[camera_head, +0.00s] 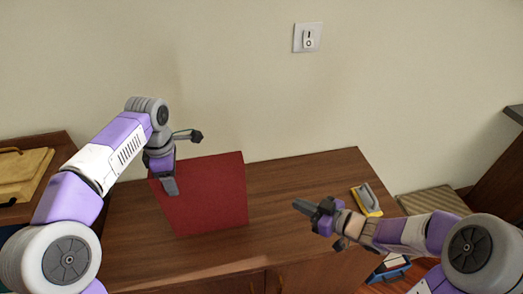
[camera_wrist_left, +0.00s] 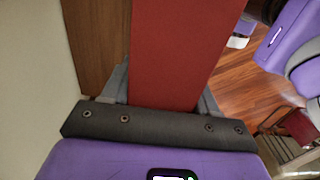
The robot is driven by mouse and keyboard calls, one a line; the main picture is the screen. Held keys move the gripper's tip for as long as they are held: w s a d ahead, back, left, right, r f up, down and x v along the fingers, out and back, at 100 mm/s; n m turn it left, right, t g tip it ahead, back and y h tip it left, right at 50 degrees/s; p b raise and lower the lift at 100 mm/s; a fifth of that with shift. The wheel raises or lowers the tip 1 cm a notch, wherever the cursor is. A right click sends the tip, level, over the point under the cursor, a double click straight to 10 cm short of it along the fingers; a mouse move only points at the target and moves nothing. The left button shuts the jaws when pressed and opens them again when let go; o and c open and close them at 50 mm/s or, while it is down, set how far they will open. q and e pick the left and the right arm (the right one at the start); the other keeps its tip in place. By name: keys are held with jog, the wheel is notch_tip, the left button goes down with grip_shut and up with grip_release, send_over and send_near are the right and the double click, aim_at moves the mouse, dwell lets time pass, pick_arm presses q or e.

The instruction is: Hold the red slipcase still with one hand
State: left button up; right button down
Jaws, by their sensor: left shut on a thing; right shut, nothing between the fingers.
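The red slipcase (camera_head: 212,196) stands upright on the wooden cabinet top in the head view. My left gripper (camera_head: 172,184) is at its left end, shut on it. In the left wrist view the red slipcase (camera_wrist_left: 175,55) runs between the two fingers of my left gripper (camera_wrist_left: 165,95), one finger on each side. The slipcase's far end runs out of that view. My right gripper (camera_head: 312,215) is shut and empty, held to the right of the slipcase and apart from it, over the cabinet's front area.
The wooden cabinet top (camera_head: 290,180) is bare between the slipcase and a yellow-and-grey tool (camera_head: 367,199) at its right end. A light switch (camera_head: 308,37) is on the wall. A yellow board or box (camera_head: 24,174) lies on another surface at far left. A striped cushion (camera_head: 430,202) is at right.

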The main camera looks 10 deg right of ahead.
pick_arm(q)
jog(key=shift+f, duration=0.25)
jog(key=o, duration=1.2)
jog(key=shift+c, duration=0.2)
jog(key=shift+o, duration=0.9)
jog(key=shift+r, duration=0.2)
